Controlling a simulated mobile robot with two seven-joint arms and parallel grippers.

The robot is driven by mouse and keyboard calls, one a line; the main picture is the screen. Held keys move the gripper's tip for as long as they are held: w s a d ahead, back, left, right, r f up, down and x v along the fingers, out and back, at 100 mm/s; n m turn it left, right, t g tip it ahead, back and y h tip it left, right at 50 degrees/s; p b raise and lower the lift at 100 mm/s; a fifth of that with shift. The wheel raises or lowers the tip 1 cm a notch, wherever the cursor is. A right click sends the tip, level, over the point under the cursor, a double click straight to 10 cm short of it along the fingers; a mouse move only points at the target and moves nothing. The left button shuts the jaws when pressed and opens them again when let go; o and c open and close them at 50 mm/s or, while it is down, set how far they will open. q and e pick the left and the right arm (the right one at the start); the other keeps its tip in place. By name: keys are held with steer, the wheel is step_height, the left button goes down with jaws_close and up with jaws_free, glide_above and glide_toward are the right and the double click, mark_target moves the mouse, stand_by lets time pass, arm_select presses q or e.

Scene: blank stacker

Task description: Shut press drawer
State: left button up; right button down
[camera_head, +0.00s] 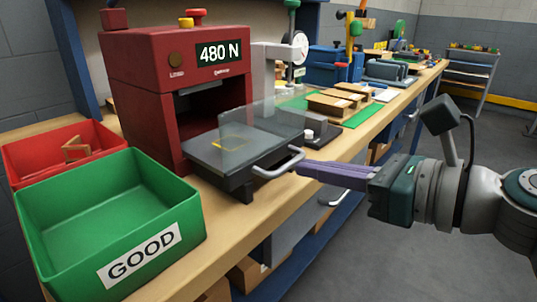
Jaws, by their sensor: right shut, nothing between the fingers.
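The red press (178,75) stands on the bench with a display reading 480 N. Its drawer (232,158) is out at the front, with a dark tray, a yellow square outline, a clear guard (262,122) and a silver handle (279,167). My right gripper (303,167) comes in from the right, its purple fingers shut and empty. The fingertips are at the right end of the handle; I cannot tell whether they touch it. My left gripper is not in view.
A green bin (110,205) labelled GOOD and a red bin (98,138) holding a brown part stand left of the drawer. A gauge stand (265,75) and brown blocks (332,103) are behind it to the right. The floor at right is clear.

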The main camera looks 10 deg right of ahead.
mark_target(250, 146)
steer(key=shift+w+a+f, duration=0.1)
steer(key=shift+w+a, duration=0.15)
steer(key=shift+w, duration=0.1)
steer(key=shift+w+a, duration=0.25)
steer(key=shift+w, duration=0.05)
steer(key=x, duration=0.3)
steer(key=r+b+x, duration=0.1)
steer(key=x, duration=0.3)
steer(key=r+b+x, duration=0.1)
steer(key=x, duration=0.2)
steer(key=shift+w+a, duration=0.25)
steer(key=shift+a, duration=0.05)
steer(key=shift+s+f, duration=0.1)
